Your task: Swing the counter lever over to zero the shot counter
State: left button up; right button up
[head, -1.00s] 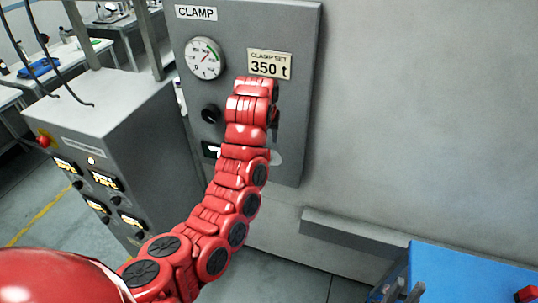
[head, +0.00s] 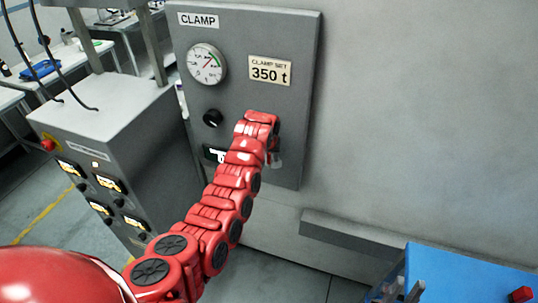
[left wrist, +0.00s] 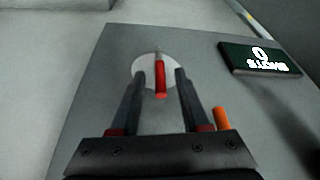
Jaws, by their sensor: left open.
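The counter lever has a red grip (left wrist: 160,80) and stands in front of a pale round disc (left wrist: 142,66) on the grey panel, in the left wrist view. My left gripper (left wrist: 160,73) is open, with one finger on each side of the lever; I cannot tell whether either touches it. The shot counter (left wrist: 260,58) is a dark display beside the disc and reads 0, upside down in this view. In the head view my red left arm partly covers the counter (head: 212,154) and hides the lever. My right gripper is not in view.
The clamp panel (head: 290,100) also carries a pressure gauge (head: 207,63), a black knob (head: 212,118) and a 350 t plate (head: 270,71). A grey ledge (head: 350,233) juts out at lower right, near a blue surface (head: 460,270). An orange peg (left wrist: 221,118) shows beside the right-hand finger.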

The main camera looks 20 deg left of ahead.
pick_arm(q)
grip_shut()
dwell(1.5)
